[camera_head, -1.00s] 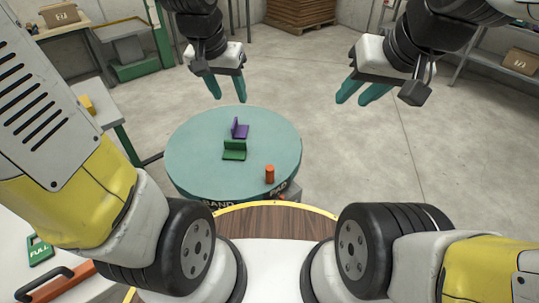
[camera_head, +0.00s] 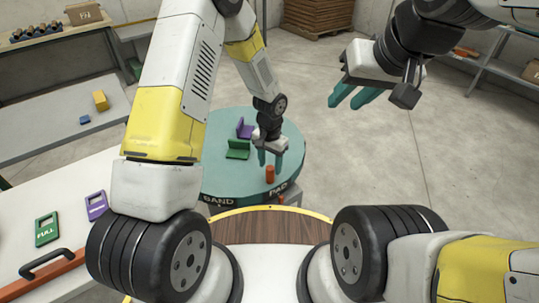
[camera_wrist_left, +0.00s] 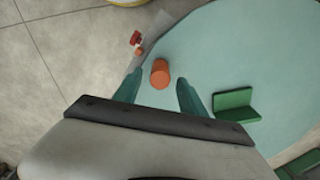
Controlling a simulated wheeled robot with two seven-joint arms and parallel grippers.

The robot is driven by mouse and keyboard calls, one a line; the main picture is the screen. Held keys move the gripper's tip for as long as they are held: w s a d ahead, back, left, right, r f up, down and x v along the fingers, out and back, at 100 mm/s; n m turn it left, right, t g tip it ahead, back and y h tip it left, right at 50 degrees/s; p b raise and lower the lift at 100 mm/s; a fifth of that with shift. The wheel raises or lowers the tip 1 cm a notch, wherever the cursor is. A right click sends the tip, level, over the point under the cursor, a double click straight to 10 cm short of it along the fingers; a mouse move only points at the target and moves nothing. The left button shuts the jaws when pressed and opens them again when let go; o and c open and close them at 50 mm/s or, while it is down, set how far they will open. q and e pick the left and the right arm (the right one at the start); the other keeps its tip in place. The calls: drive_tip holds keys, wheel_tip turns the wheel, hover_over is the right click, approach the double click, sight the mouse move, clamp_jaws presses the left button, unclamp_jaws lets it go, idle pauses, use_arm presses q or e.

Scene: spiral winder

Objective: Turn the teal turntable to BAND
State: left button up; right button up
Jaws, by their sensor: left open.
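The teal turntable (camera_head: 222,178) stands in front of me, with BAND and PAD lettered on its near rim. An orange upright peg (camera_head: 270,174) stands near its front right edge, by the PAD label. My left gripper (camera_head: 270,164) is open just above the peg. In the left wrist view the peg (camera_wrist_left: 160,73) shows between and beyond the two open teal fingers (camera_wrist_left: 158,92), apart from both. A green bracket (camera_head: 238,150) and a purple bracket (camera_head: 245,128) sit on the turntable left of my left gripper. My right gripper (camera_head: 354,97) is open and empty, off to the right.
A white table at left holds a green FULL tag (camera_head: 46,229), a purple tag (camera_head: 96,205) and an orange bar with a black handle (camera_head: 45,270). The floor right of the turntable is clear.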

sight(270, 175)
use_arm(q)
wheel_tip(270, 175, down, 6)
drive_tip(key=shift+f, duration=0.15)
drive_tip(key=shift+c, duration=0.2)
clamp_jaws()
idle(1.4)
